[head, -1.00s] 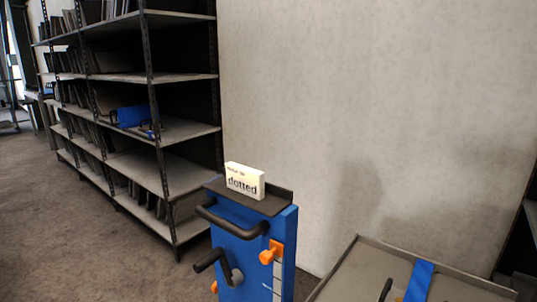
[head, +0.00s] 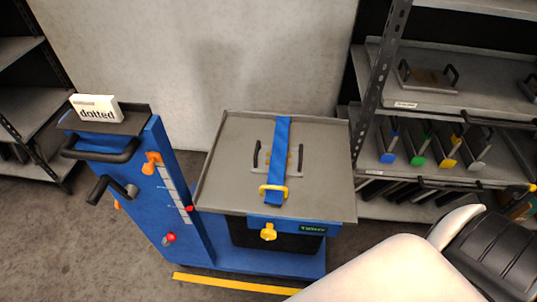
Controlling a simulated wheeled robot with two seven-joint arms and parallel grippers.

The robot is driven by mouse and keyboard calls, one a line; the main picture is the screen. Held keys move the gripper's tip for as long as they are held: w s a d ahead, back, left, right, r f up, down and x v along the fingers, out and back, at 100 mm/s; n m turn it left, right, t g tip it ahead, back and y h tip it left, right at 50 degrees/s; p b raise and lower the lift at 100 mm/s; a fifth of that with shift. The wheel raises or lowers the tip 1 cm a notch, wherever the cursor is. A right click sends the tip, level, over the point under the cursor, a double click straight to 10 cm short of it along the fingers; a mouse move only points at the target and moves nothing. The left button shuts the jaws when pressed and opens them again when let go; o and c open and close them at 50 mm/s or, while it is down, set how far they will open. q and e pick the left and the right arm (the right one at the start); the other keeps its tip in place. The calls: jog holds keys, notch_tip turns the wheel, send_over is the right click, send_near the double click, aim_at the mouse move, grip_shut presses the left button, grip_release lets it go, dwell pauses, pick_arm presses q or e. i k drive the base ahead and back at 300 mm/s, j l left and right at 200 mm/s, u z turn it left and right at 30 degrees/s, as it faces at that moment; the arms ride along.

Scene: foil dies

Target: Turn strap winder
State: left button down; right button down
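A blue trolley has a grey tray (head: 225,165) on it. A blue strap (head: 281,140) runs over the tray from its back edge towards the front, across a plate with two dark handles (head: 256,155). A yellow buckle or handle (head: 273,190) sits at the strap's front end. A yellow knob (head: 268,232), which looks like the strap winder, sticks out of the blue front strip below the tray edge. Neither gripper shows; only part of my white and black arm is at the lower right, apart from the knob in the picture.
The trolley's blue upright (head: 150,200) at left carries a dark push handle (head: 100,150), a crank (head: 110,190), an orange lever (head: 152,162) and a white "dotted" box (head: 97,108). A shelf rack (head: 375,100) with dies stands close at right. A yellow floor line (head: 235,285) runs in front.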

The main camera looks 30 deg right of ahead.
aim_at(267, 234)
jog(key=z, duration=0.9)
